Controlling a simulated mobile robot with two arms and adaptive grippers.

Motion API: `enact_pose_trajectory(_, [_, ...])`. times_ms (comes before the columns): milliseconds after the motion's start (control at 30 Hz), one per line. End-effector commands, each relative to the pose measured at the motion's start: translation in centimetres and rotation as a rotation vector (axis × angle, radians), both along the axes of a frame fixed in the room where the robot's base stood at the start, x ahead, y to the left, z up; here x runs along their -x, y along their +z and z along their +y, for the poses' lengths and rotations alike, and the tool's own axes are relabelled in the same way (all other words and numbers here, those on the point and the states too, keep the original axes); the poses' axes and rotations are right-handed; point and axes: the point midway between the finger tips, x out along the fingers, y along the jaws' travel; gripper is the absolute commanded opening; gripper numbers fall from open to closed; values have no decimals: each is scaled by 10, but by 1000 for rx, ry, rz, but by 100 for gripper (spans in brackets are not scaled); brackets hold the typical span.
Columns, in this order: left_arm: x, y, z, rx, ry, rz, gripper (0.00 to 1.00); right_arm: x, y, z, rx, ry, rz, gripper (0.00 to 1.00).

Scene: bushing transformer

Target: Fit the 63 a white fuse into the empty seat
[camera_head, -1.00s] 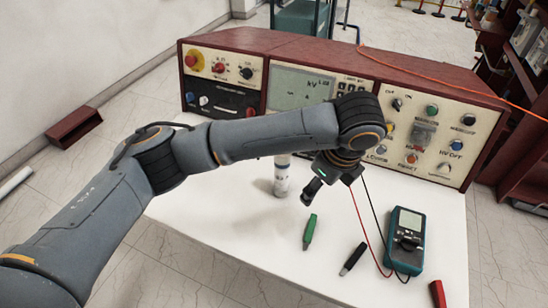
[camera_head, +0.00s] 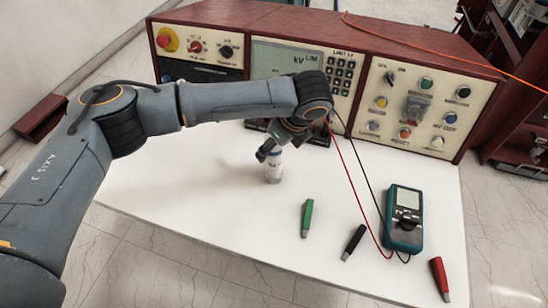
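A white cylindrical fuse (camera_head: 273,172) stands upright on the white table, left of the green probe. My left gripper (camera_head: 268,152) points down at its top, and a dark finger shows on the fuse's left side. The gripper overlaps the upper part of the fuse, so I cannot tell whether it touches it or how far its fingers are apart. The fuse's rating cannot be read. The dark lower-left part of the console panel (camera_head: 172,76) is mostly covered by my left arm. I cannot make out an empty seat. My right gripper is out of view.
The console (camera_head: 375,62) stands along the table's back edge. A green probe (camera_head: 307,217), a black probe (camera_head: 353,242), a red probe (camera_head: 440,278) and a multimeter (camera_head: 404,218) with red and black leads lie to the right. The table's left part (camera_head: 165,200) is bare.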

Motion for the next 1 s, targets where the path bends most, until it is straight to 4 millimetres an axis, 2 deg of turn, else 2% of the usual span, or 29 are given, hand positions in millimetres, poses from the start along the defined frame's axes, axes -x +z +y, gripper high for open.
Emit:
enact_pose_trajectory(100, [-5,-18,8,-4,3,3,69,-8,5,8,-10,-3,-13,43])
enact_pose_trajectory(233, [-9,-33,11,-3,2,3,69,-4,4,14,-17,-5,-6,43])
enact_pose_trajectory(533, [-11,-38,12,-1,0,1,69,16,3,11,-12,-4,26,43])
enact_pose_trajectory(867, [-11,-38,12,-1,1,1,2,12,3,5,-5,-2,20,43])
enact_pose_trajectory(1000, [-11,-37,12,-1,0,-1,0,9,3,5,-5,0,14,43])
